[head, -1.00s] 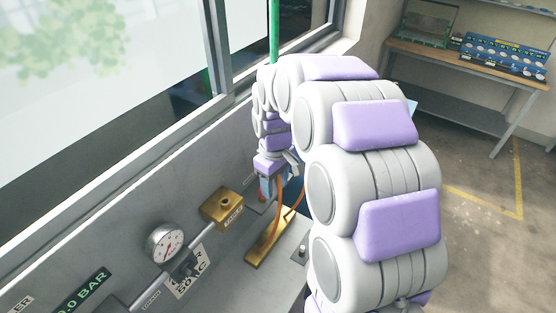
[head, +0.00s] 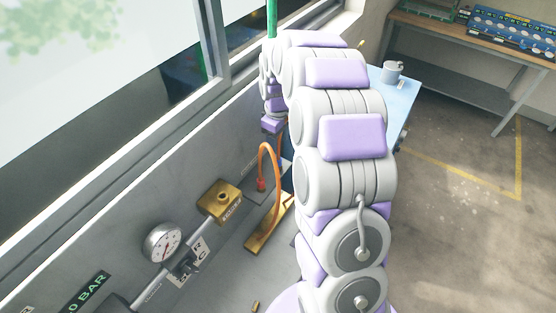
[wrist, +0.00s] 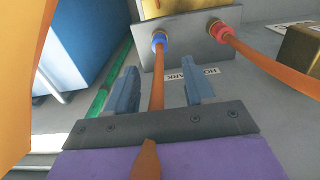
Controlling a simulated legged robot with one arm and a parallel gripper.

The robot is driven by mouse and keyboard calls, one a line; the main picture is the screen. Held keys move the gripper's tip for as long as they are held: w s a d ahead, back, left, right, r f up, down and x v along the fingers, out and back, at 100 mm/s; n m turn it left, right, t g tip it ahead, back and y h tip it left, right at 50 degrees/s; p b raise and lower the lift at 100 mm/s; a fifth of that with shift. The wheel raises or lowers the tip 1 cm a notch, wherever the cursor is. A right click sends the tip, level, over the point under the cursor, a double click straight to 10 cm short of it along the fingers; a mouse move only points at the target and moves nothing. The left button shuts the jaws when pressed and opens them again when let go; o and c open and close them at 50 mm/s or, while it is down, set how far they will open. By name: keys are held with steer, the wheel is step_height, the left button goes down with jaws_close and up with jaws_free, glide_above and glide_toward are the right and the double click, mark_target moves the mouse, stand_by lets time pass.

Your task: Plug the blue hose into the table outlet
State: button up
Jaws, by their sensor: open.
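The blue hose is an orange tube (wrist: 158,90) with a blue collar (wrist: 159,42), seated at a grey plate (wrist: 185,50) in the wrist view. My gripper (wrist: 161,82) is open, its two blue-grey fingers on either side of the tube with gaps, short of the collar. In the head view my arm hides the blue collar and the fingers. The table outlet is on a brass block (head: 218,200) labelled TABLE, with a round opening on top. A brass block edge (wrist: 300,48) also shows at right in the wrist view.
A second orange hose with a red collar (head: 262,185) stands beside the blue one; its red collar (wrist: 220,31) shows in the wrist view. A gauge (head: 163,244), a brass bar (head: 262,235) and the window wall are close by. A blue table (head: 398,92) stands behind my arm.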

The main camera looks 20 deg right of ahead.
mark_target(278, 154)
steer(key=shift+d+f, duration=0.2)
steer(key=shift+f, duration=0.4)
steer(key=shift+a+f+b, duration=0.15)
steer(key=shift+f+b, duration=0.9)
steer(key=shift+f, duration=2.85)
steer(key=shift+c, duration=0.3)
jaws_close()
steer(key=shift+r, duration=0.15)
steer(key=shift+r+p, duration=0.9)
steer(key=shift+r, duration=2)
